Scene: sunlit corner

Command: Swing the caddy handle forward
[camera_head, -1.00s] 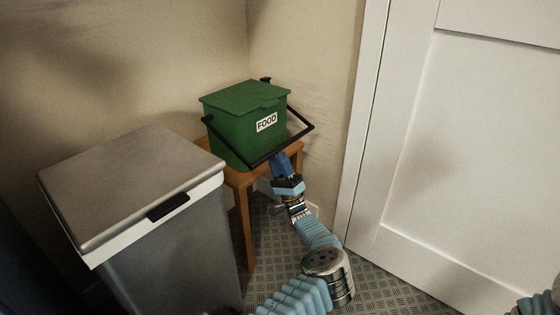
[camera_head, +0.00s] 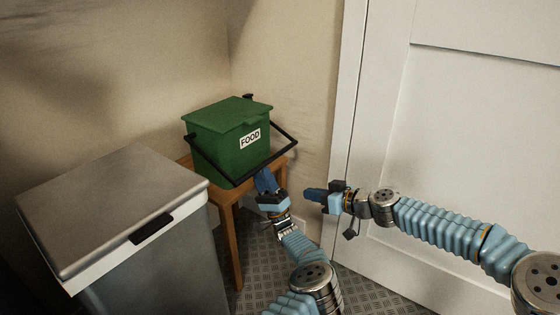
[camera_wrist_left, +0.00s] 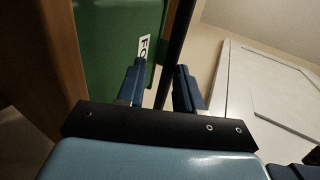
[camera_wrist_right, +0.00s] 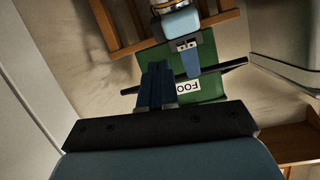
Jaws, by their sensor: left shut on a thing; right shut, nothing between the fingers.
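The green caddy (camera_head: 215,150) with a FOOD label and closed lid stands on a small wooden stool (camera_head: 228,193). Its black handle (camera_head: 284,152) sticks out in front, with its crossbar low before the caddy's front face. My left gripper (camera_head: 264,178) is shut on the handle's crossbar. In the left wrist view the black handle (camera_wrist_left: 178,40) runs between the two blue fingers (camera_wrist_left: 158,88). My right gripper (camera_head: 312,194) is shut and empty, apart from the caddy, to the right of my left gripper. The right wrist view shows the caddy (camera_wrist_right: 208,62) upside down beyond its fingers (camera_wrist_right: 156,82).
A grey lidded bin (camera_head: 110,205) stands to the left, close to the stool. A white panelled door (camera_head: 470,130) is on the right, behind my right arm. Beige walls (camera_head: 285,60) meet behind the caddy. Some patterned floor (camera_head: 262,255) shows between bin and door.

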